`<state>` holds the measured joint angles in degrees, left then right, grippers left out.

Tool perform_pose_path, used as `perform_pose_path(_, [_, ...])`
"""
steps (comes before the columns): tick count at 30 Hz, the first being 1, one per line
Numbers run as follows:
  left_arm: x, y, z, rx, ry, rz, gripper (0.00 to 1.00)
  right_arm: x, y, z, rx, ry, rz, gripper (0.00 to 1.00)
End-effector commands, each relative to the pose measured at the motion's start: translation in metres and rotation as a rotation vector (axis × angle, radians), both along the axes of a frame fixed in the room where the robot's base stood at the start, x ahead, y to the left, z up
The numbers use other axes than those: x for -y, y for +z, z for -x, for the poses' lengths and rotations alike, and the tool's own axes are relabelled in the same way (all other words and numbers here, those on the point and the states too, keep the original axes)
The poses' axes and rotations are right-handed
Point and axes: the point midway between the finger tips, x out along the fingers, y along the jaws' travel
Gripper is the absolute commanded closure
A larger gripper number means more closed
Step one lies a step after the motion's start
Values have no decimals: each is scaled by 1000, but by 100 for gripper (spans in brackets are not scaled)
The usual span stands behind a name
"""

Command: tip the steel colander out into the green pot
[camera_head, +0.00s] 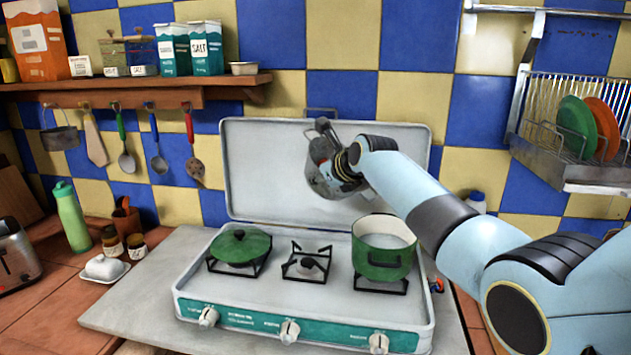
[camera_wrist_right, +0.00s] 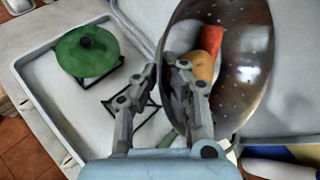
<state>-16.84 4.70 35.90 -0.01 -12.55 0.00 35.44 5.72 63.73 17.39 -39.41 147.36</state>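The steel colander (camera_head: 318,184) is in the air above the back of the stove, up and left of the green pot. My right gripper (camera_head: 338,168) is shut on its rim. In the right wrist view, the fingers (camera_wrist_right: 181,70) pinch the near edge of the colander (camera_wrist_right: 248,75), which appears tilted. A red-orange piece, a tan piece and a pale piece lie inside it. The green pot (camera_head: 383,271) stands open on the right burner, with a pale interior; it cannot be made out in the right wrist view. My left gripper is in neither view.
A green lidded pan (camera_head: 240,247) sits on the left burner; the middle burner (camera_head: 306,264) is empty. The raised stove lid (camera_head: 265,165) stands behind the colander. A dish rack (camera_head: 575,165) hangs at right, and utensils (camera_head: 124,155) hang at left.

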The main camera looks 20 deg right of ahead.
Motion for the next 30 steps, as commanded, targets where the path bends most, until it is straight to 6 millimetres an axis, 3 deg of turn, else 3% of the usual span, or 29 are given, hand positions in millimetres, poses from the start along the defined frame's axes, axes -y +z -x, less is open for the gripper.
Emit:
perform_pose_path(4, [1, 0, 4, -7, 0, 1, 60, 9, 3, 11, 149, -2, -91, 100])
perform_pose_path(30, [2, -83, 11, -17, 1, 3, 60, 17, 3, 24, 323, -1, -200, 100])
